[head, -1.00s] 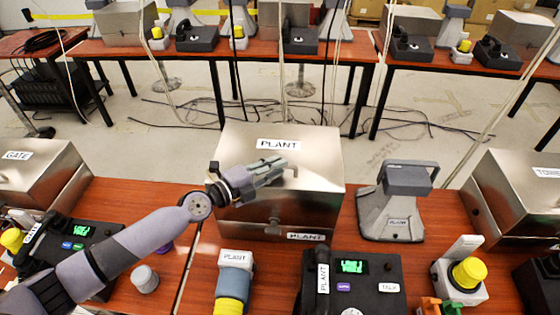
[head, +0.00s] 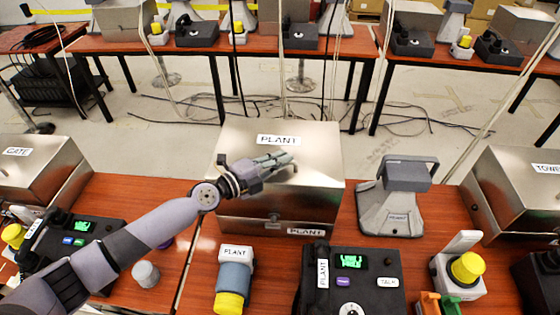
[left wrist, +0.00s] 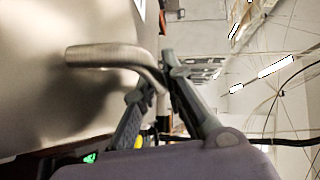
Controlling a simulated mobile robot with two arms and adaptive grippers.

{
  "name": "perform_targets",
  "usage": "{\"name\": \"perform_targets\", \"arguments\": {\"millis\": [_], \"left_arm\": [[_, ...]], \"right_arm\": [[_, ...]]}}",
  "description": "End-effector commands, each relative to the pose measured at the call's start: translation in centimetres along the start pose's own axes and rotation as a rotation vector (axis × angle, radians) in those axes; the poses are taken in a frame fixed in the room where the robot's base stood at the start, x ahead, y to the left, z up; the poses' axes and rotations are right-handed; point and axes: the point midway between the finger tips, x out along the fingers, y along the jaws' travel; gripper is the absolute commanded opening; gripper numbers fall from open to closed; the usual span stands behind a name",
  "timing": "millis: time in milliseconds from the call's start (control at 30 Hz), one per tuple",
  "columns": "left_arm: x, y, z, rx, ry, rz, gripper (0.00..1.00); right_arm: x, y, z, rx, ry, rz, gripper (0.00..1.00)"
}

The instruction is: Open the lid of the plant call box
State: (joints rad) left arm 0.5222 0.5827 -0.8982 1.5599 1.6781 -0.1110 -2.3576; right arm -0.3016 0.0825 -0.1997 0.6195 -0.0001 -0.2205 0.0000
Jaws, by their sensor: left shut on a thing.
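The plant call box is a brushed metal box with a PLANT label on its sloped lid (head: 240,140) and another on its front (head: 235,228). The lid looks down on the box. A small latch (head: 274,217) shows at the front. My left gripper (head: 290,163) lies over the lid's front part. In the left wrist view, a bent metal handle (left wrist: 105,56) runs in between its fingers (left wrist: 158,80), which are shut on it. In the head view the gripper largely hides the handle. My right gripper is not in view.
Other metal boxes (head: 35,165) (head: 515,190) flank the box on both sides.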

Motion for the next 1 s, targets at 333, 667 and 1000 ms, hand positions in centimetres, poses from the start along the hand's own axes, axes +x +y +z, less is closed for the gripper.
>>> {"name": "perform_targets", "arguments": {"millis": [333, 667, 1000], "left_arm": [[-0.1, 0.1, 0.0, 0.002, 0.0, 0.003, 0.0], [0.1, -0.4, 0.2, -0.002, -0.001, 0.011, 0.0], [1.1, -2.9, 1.4, -0.057, -0.005, 0.064, 0.0]], "right_arm": [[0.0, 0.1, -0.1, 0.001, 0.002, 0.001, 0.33], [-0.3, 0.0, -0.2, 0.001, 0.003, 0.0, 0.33], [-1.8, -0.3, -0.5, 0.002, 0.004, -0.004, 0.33]]}}
